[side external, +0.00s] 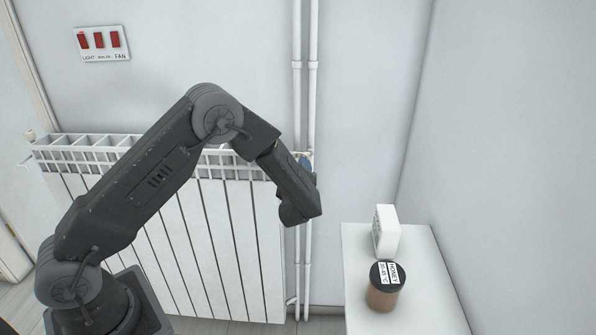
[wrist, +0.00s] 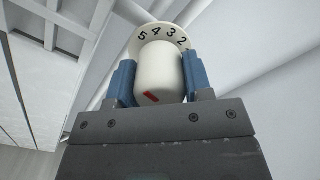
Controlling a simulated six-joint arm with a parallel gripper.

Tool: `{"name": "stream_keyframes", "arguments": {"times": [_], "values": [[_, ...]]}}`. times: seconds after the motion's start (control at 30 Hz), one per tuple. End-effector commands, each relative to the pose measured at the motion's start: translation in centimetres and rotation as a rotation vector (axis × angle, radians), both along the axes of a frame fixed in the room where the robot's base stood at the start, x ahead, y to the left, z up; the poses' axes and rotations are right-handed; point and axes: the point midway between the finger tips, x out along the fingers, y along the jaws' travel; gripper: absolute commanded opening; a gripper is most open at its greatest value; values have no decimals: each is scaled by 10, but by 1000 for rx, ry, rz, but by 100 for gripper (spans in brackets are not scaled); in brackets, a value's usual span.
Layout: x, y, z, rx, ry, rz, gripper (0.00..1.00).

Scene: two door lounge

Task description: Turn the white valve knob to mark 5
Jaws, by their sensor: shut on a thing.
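The white valve knob (wrist: 160,68) is in the middle of the wrist view, with a red mark low on its front. Behind it is a white dial collar (wrist: 143,27) with black numbers; 5, 4, 3 and 2 show from left to right. I cannot tell which number the red mark lines up with. My gripper (wrist: 157,78) is shut on the knob, with one blue finger on each side of it. In the side view, my gripper (side external: 306,165) is at the radiator's upper right end, and my wrist hides the knob.
The white radiator (side external: 262,245) stands against the wall, with two vertical white pipes (side external: 313,90) at its right. A white table (side external: 430,295) at the right holds a honey jar (side external: 382,296) and a small white box (side external: 386,232). A switch panel (side external: 101,57) with red switches is on the wall.

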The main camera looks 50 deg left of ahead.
Motion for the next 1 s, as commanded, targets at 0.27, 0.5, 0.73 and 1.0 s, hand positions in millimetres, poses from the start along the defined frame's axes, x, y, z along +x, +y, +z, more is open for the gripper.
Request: {"name": "stream_keyframes", "arguments": {"times": [0.27, 0.5, 0.73, 1.0], "values": [[-1, 0, 0, -41, -40, 1, 23], [-1, -1, 0, -46, -45, 1, 23], [-1, -1, 0, -45, -44, 1, 51], [0, 0, 0, -44, -44, 0, 72]]}}
